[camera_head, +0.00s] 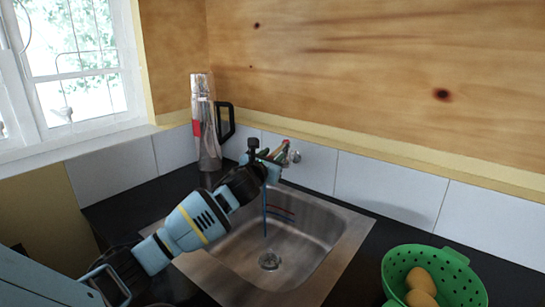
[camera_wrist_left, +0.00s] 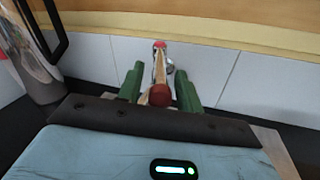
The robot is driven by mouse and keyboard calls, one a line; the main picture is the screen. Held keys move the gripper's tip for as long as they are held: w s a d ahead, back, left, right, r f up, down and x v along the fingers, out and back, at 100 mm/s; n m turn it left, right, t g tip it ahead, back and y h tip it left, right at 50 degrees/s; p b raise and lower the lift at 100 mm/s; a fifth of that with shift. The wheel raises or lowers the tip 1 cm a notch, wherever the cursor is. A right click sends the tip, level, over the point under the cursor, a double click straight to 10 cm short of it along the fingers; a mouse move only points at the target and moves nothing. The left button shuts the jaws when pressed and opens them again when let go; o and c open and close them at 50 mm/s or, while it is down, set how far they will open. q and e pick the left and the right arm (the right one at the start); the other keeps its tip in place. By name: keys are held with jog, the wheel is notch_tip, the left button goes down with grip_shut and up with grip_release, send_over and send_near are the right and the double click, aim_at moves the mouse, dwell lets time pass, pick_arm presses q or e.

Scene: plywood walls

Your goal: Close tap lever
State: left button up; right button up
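A metal tap (camera_head: 295,156) sits on the white tiled wall above the steel sink (camera_head: 225,243). Its body is mostly hidden by my left gripper. A thin blue stream of water (camera_head: 265,225) falls into the sink near the drain. My left gripper (camera_head: 278,153) is at the tap. In the left wrist view, its two green fingers (camera_wrist_left: 159,68) are apart, on either side of a slim tap part with a red end (camera_wrist_left: 160,95). Gaps show between that part and the fingers. A smaller red tip (camera_wrist_left: 159,44) shows beyond. My right gripper is not in view.
A silver flask with a black handle (camera_head: 208,135) stands against the wall left of the tap. A green colander (camera_head: 465,280) with round yellow-brown items is at the lower right.

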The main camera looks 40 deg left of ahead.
pick_arm(q)
jog(key=shift+w, duration=0.25)
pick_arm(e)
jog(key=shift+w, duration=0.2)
pick_arm(q)
jog(key=c, duration=0.4)
grip_shut()
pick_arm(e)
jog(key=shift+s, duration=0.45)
pick_arm(q)
jog(key=shift+a, duration=0.1)
